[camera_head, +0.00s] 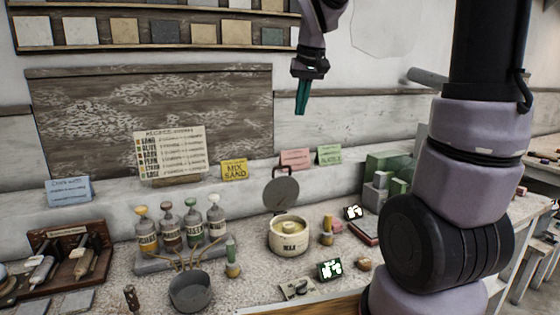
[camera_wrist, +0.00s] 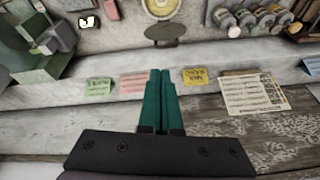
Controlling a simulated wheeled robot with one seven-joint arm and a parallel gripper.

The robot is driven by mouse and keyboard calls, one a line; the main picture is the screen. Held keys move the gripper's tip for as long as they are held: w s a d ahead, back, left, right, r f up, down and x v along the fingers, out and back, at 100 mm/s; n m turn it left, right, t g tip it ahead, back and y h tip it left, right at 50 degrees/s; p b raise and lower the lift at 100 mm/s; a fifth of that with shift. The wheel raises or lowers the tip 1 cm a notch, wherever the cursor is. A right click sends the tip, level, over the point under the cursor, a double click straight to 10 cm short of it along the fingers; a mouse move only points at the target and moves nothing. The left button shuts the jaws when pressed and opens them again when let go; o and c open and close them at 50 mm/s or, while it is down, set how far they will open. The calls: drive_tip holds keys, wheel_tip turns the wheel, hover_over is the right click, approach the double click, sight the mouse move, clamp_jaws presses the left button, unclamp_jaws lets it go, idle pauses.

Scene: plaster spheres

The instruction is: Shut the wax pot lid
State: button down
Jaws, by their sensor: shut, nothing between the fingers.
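The wax pot (camera_head: 289,238) is a cream round pot with dark lettering, standing on the speckled worktop with yellowish contents showing. Its grey round lid (camera_head: 281,190) stands raised behind it, tilted up, so the pot is open. In the wrist view the pot (camera_wrist: 160,9) is at the top edge, partly cut off, with the lid (camera_wrist: 165,32) just below it. My gripper (camera_head: 300,112) has teal fingers, shut and empty, high above and behind the pot near the wall. In the wrist view its fingers (camera_wrist: 161,73) lie together, apart from the lid.
Several labelled bottles (camera_head: 171,228) stand in a rack left of the pot, with a grey bowl (camera_head: 190,291) in front. Green blocks (camera_head: 388,168) stand to the right. Note cards (camera_head: 234,169) line the ledge behind. The air between my gripper and the lid looks clear.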

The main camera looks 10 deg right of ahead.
drive_tip(key=w+a+f+n+g, duration=0.2)
drive_tip(key=w+a+f, duration=0.2)
drive_tip(key=w+f, duration=0.65)
wheel_tip(320, 180, down, 8)
drive_tip(key=shift+s+d+n, duration=0.15)
drive_tip(key=shift+s+n, duration=0.1)
drive_tip(key=shift+n, duration=0.05)
